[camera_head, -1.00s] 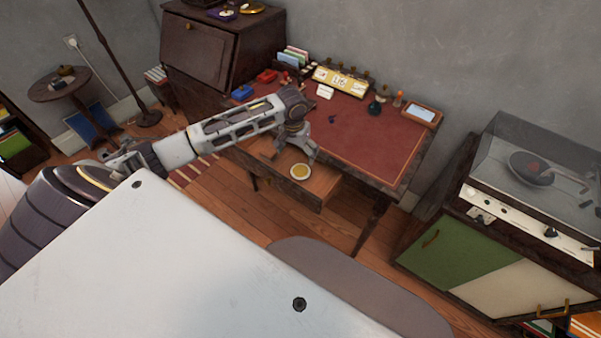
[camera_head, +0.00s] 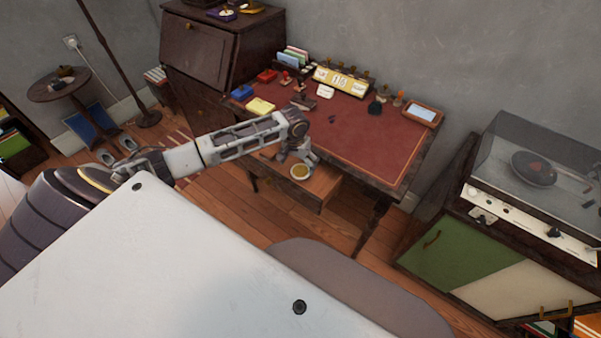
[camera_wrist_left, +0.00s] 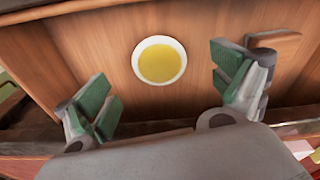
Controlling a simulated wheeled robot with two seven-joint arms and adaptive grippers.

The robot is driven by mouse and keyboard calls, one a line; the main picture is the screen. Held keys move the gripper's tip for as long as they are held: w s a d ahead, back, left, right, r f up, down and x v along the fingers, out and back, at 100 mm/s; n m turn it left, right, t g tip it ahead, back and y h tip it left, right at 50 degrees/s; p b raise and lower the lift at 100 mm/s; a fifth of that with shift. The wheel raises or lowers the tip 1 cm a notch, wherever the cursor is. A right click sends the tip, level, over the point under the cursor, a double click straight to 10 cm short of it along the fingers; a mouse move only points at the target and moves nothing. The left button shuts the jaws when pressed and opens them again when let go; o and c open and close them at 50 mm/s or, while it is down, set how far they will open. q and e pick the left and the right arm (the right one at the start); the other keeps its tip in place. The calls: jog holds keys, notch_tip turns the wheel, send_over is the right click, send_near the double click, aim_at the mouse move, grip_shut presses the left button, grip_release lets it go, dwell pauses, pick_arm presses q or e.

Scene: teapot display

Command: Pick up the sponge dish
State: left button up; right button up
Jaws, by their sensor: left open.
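The sponge dish (camera_head: 300,171) is a small round white dish with a yellow inside. It sits in the open wooden drawer (camera_head: 322,190) under the desk's red top. In the left wrist view the dish (camera_wrist_left: 160,61) lies on the wooden drawer bottom (camera_wrist_left: 95,45), ahead of and between the fingers. My left gripper (camera_head: 294,157) is open over the drawer, close behind the dish in the head view. Its green-padded fingers (camera_wrist_left: 167,92) are apart with nothing between them. I cannot tell its exact height above the dish. My right gripper is not in view.
The red desk top (camera_head: 375,145) holds stamps, a yellow pad (camera_head: 260,106), a calendar and a framed tablet. A small wooden block (camera_wrist_left: 273,40) is near the right finger in the wrist view. A record player cabinet (camera_head: 460,255) stands at the right.

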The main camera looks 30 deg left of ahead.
aim_at(300, 170)
pick_arm(q)
jog(key=shift+f, duration=0.15)
jog(key=shift+w+f, duration=0.15)
jog(key=shift+f, duration=0.05)
jog(key=f, duration=0.3)
jog(key=shift+w+f+b, duration=0.25)
jog(key=shift+w+b, duration=0.1)
jog(key=shift+b, duration=0.05)
jog(key=shift+w+f, duration=0.1)
jog(key=shift+f, duration=0.35)
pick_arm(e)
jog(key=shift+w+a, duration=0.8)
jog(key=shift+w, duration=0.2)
pick_arm(q)
jog(key=shift+c, duration=0.3)
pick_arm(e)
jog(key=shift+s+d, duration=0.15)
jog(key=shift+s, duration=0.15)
pick_arm(q)
jog(key=c, duration=1.2)
